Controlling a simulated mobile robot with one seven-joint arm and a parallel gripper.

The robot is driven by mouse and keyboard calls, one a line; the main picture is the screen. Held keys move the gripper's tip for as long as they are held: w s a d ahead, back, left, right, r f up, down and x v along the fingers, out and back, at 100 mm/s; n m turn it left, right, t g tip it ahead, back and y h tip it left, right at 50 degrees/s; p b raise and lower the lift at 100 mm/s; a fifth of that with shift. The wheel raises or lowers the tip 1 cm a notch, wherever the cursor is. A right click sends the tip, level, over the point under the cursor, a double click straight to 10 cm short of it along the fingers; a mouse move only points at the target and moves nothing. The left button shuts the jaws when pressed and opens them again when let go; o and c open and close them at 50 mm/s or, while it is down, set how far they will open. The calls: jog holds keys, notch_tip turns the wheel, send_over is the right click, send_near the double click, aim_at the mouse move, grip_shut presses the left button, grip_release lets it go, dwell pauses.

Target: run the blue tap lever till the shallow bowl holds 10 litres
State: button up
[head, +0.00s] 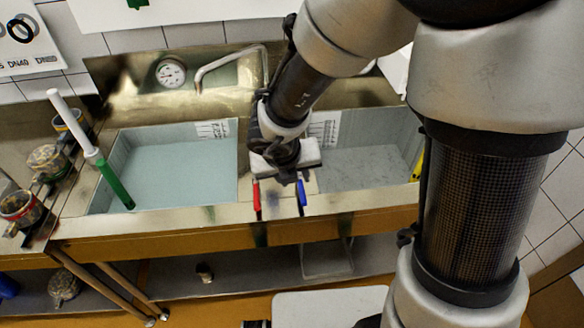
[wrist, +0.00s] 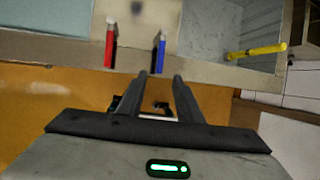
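The blue tap lever (head: 301,197) stands at the sink's front edge, right of a red lever (head: 257,198). In the wrist view the blue lever (wrist: 160,52) lies just beyond my fingertips, in line with the gap between them. My gripper (wrist: 159,76) is open and empty, with its fingers apart and not touching the lever. In the head view my gripper (head: 287,177) hangs above the levers, partly hidden by my wrist. The left bowl (head: 172,170) shows pale bluish liquid; the right bowl (head: 365,170) shows a grey floor. I cannot tell which is the shallow one.
A curved spout (head: 222,62) and a round dial gauge (head: 171,73) are at the back. A green-and-white stick (head: 112,180) leans in the left bowl. A yellow handle (wrist: 257,52) lies at the right bowl's right edge. Jars (head: 47,160) stand at left.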

jog(key=v, duration=0.3)
jog(key=shift+s+a+r, duration=0.1)
jog(key=shift+r, duration=0.15)
dwell(1.6)
